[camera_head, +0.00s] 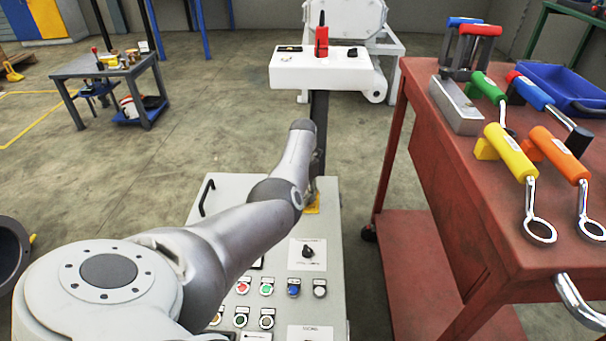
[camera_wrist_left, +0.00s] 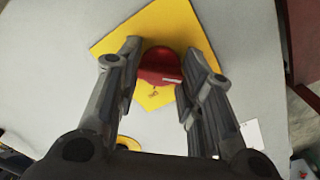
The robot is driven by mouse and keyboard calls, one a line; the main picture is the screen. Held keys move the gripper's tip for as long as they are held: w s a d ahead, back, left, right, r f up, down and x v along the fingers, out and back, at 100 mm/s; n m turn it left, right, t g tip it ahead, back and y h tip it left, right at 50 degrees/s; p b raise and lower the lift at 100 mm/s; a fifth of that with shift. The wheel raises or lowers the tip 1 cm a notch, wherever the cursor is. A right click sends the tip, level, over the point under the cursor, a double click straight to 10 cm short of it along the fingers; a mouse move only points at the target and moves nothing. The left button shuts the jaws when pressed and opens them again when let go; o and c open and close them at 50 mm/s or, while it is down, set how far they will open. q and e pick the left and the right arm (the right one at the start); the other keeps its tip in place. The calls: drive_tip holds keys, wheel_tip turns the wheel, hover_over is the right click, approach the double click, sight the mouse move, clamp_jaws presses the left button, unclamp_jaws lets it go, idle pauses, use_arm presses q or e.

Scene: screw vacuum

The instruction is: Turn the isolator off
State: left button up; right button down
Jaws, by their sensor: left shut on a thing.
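The isolator is a red knob (camera_wrist_left: 160,62) on a yellow plate (camera_wrist_left: 118,45), seen in the left wrist view. A pale mark shows on the knob's near side. In the head view only a bit of the yellow plate (camera_head: 312,209) shows on the grey control panel (camera_head: 327,240); my arm hides the knob there. My left gripper (camera_head: 314,188) is down at the plate. In the left wrist view its two fingers (camera_wrist_left: 168,58) stand on either side of the red knob, closed on it. My right gripper is in neither view.
The panel also carries a black rotary switch (camera_head: 308,251) and several coloured buttons (camera_head: 266,287). A red tool table (camera_head: 440,150) with coloured-handled tools stands close on the right. A white unit (camera_head: 322,68) stands behind the panel. Open floor lies to the left.

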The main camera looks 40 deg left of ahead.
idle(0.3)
use_arm(q)
drive_tip(key=o, duration=1)
drive_tip(key=shift+o, duration=0.2)
wheel_tip(320, 180, up, 12)
idle(0.3)
